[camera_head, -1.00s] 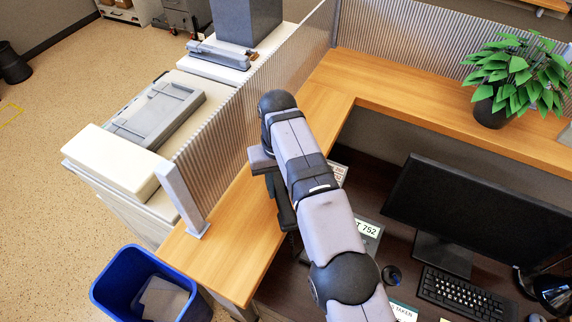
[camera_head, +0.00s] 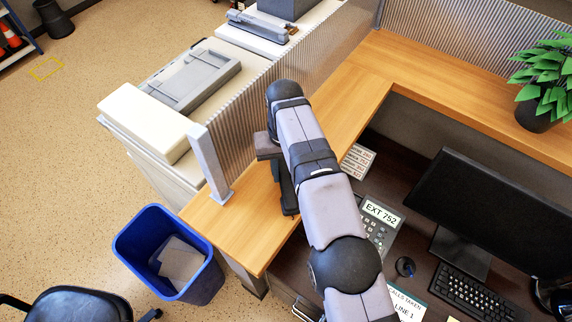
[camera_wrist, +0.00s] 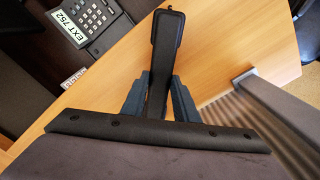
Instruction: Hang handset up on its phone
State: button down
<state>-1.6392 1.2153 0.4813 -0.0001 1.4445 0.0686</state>
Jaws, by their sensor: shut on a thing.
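The black handset (camera_wrist: 165,45) is held between the two blue-grey fingers of my gripper (camera_wrist: 158,88) in the wrist view. One end of it points away from the gripper, above the wooden counter. The grey desk phone (camera_wrist: 88,14) with its EXT 752 label is at the upper left of the wrist view, apart from the handset. In the head view the phone (camera_head: 378,228) lies on the dark desk, just right of my arm and partly hidden by it. My arm hides most of the gripper there.
A wooden counter (camera_head: 232,228) with a ribbed divider (camera_head: 250,118) and its end post (camera_head: 210,165) lies left of the phone. A monitor (camera_head: 490,205), keyboard (camera_head: 478,292) and cards (camera_head: 357,160) are around the phone. A blue bin (camera_head: 205,280) stands on the floor.

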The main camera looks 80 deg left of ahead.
aim_at(285, 175)
jog(key=shift+f, duration=0.15)
jog(key=c, duration=1.4)
grip_release()
jog(key=shift+f, duration=0.1)
jog(key=shift+r, duration=2.1)
jog(key=shift+d, duration=0.1)
